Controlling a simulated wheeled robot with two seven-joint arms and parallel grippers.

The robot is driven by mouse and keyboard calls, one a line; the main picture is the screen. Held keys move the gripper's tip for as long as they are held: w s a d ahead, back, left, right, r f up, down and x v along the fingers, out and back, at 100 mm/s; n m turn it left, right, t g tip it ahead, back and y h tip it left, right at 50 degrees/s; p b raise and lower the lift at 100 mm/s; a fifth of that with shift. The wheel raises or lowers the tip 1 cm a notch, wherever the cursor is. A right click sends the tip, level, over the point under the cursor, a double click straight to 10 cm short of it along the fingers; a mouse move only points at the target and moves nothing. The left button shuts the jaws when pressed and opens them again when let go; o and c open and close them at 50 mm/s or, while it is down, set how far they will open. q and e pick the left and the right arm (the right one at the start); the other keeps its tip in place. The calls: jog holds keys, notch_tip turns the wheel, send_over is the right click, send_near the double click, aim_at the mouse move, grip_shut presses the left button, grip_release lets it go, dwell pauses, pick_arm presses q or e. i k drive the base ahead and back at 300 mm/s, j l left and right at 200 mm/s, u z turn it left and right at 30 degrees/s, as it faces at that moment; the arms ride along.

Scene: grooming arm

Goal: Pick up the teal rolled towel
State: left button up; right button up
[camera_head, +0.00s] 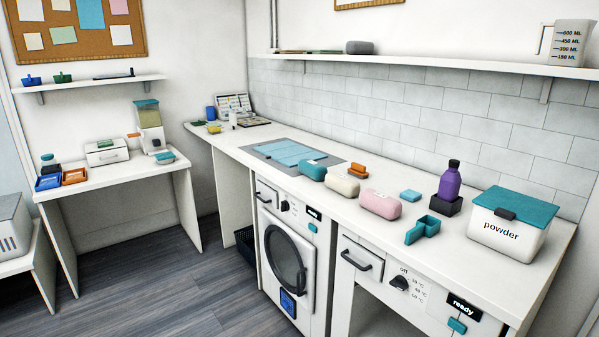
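The teal rolled towel (313,170) lies on the white counter (450,262), at the left end of a row of three rolls. It sits near the front edge, by the right edge of the teal-topped panel set in the counter. A cream roll (342,184) and a pink roll (380,204) lie to its right, nearer to me. Neither of my grippers shows in this view.
An orange item (358,170) and a light blue block (410,195) lie behind the rolls. A teal scoop (424,229), a purple bottle (450,181) and a powder box (511,225) stand right. A washing machine (288,262) is below; grey floor (150,285) is open in front.

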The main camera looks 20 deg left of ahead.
aim_at(316, 171)
jog(key=j+z, duration=0.1)
jog(key=j, duration=1.9)
jog(key=i+j+z, duration=0.1)
jog(key=i+j, duration=0.85)
jog(key=i, duration=0.1)
